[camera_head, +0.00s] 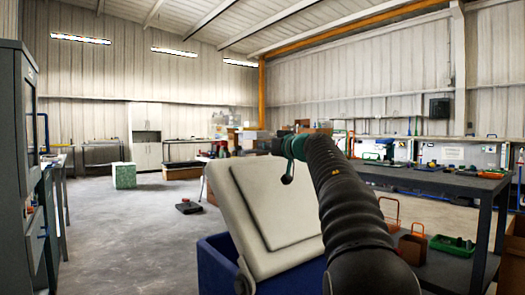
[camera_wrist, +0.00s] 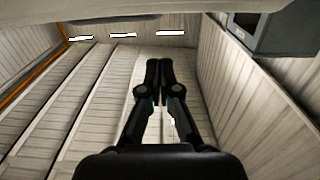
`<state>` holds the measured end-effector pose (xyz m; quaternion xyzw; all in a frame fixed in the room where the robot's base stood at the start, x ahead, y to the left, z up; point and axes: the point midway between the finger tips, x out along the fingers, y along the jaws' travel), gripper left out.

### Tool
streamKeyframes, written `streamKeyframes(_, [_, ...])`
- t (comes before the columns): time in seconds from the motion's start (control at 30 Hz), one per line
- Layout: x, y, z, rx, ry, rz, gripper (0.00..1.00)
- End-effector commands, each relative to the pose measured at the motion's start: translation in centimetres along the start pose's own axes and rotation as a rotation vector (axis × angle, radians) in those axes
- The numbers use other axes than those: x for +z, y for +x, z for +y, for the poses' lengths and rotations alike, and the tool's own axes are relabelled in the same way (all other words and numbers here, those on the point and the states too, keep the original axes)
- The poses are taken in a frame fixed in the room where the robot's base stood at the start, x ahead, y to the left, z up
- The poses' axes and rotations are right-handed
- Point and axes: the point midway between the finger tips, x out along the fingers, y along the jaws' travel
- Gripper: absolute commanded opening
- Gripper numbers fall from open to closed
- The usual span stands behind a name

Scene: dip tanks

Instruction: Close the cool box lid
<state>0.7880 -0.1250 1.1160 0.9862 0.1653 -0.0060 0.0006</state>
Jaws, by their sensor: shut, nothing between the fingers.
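The cool box is a blue tub (camera_head: 215,262) low in the middle of the head view, partly cut off by the bottom edge. Its off-white lid (camera_head: 262,215) stands open, tilted up steeply from the tub. My arm passes over the lid's right side, and the hand end sits at the lid's top edge. In the wrist view my gripper (camera_wrist: 160,72) is shut and empty, with the fingertips together. A pale surface along the top of that view may be the lid, but I cannot tell.
A dark workbench (camera_head: 440,182) with tools stands at the right, with orange carriers (camera_head: 412,246) and a green tray (camera_head: 452,245) on its lower shelf. A grey cabinet (camera_head: 20,150) stands at the left.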

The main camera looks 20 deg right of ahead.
Motion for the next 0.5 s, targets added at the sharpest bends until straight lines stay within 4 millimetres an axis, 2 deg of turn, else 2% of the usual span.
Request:
streamKeyframes(0.3, [0.0, -5.2, 0.0, 0.001, 0.000, 0.001, 0.00])
streamKeyframes(0.5, [0.0, -7.3, 0.0, 0.001, -0.001, 0.001, 0.00])
